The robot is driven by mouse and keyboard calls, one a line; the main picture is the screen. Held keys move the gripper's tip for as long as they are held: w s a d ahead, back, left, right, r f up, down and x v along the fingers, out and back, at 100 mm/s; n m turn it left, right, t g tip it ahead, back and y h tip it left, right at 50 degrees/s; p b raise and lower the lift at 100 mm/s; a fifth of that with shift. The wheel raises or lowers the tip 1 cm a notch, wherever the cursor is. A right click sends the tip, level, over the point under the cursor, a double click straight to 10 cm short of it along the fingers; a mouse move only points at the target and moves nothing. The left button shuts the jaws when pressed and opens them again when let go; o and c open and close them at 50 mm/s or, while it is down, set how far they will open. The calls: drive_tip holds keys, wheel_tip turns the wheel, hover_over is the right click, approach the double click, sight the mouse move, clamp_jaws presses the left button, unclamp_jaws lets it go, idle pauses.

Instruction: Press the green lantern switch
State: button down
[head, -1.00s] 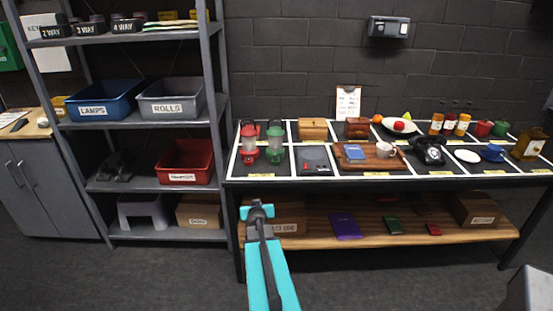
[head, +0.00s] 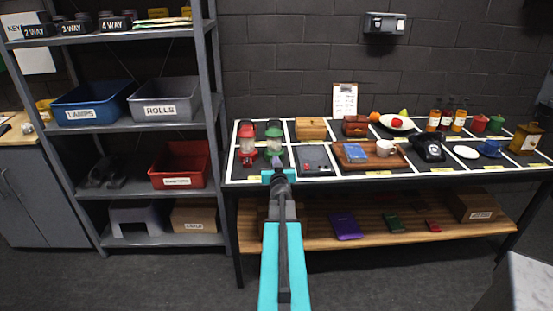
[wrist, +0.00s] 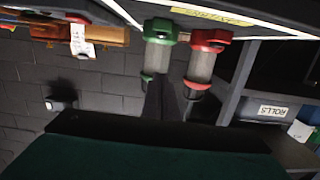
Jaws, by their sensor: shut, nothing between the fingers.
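The green lantern (head: 274,137) stands upright at the left of the long table, with a clear body between green cap and base. It also shows upside down in the wrist view (wrist: 158,54). The red lantern (head: 247,146) stands just left of it, and beside it in the wrist view (wrist: 202,64). My gripper (head: 277,163) is shut and empty, in front of the green lantern's lower part in the head view. Its dark fingers (wrist: 162,98) point at the green lantern in the wrist view. I cannot tell whether they touch. The switch cannot be made out.
A dark box with a red button (head: 313,158) lies right of the green lantern. A wooden box (head: 310,128) stands behind that. A tray with a book and cup (head: 356,164) is farther right. A grey shelf unit (head: 212,90) stands left of the table.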

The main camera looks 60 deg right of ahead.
drive_tip(key=shift+s+d, duration=0.2)
drive_tip(key=shift+x, duration=5)
drive_tip(key=shift+d+f+b, duration=0.15)
drive_tip(key=shift+f+b, duration=0.2)
drive_tip(key=shift+f, duration=0.65)
drive_tip(key=shift+d+f+b, duration=0.15)
drive_tip(key=shift+f+b, duration=0.2)
drive_tip(key=shift+f, duration=0.7)
drive_tip(key=shift+s+d+r+p, duration=0.1)
drive_tip(key=shift+d+r+p, duration=0.05)
drive_tip(key=shift+p, duration=0.65)
